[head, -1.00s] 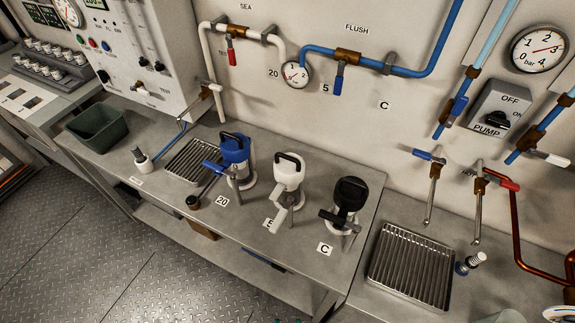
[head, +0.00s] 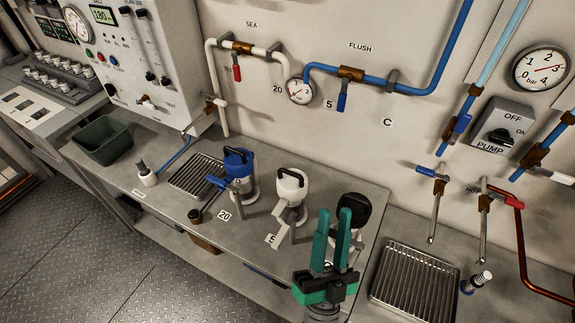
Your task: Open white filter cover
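The white filter cover (head: 291,186), with a black loop handle on top, sits on the middle filter housing on the bench. A grey clamp lever hangs down its front, near a label that looks like "5". My green gripper (head: 334,212) points upward in the picture, at the bench's front edge, right of and nearer than the white filter. Its two fingers stand apart with a narrow gap and nothing visible between them. It is clear of the white cover and hides part of the black-topped filter (head: 353,209) and its label.
A blue-topped filter (head: 238,166) stands left of the white one, with a drain grate (head: 196,176) beyond it. Another grate (head: 415,276) lies at the right. Pipes, valves and a gauge (head: 299,90) are on the wall behind. A green bin (head: 102,142) stands far left.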

